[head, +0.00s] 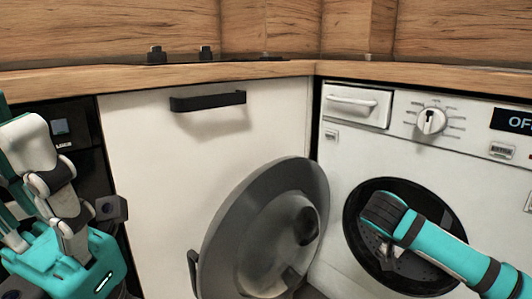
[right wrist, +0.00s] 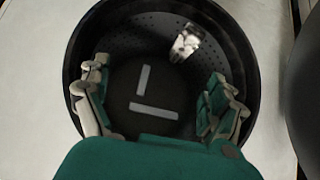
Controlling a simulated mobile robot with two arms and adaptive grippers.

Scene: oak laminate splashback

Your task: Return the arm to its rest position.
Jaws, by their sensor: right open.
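My right arm reaches in from the right in the head view, with its end at the washing machine's round opening (head: 362,238). In the right wrist view my right gripper (right wrist: 153,100) is open, its two fingers wide apart in front of the dark drum (right wrist: 230,50). Nothing shows between the fingers. My left gripper (head: 65,235) is at the left edge of the head view, partly cut off, so its opening cannot be judged.
The round washer door (head: 250,220) stands open left of the opening. A small shiny item (right wrist: 185,42) shows inside the drum. The washing machine (head: 345,150) has a knob (head: 431,121). A white cabinet (head: 150,150) stands left of it, below the wooden worktop (head: 200,75).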

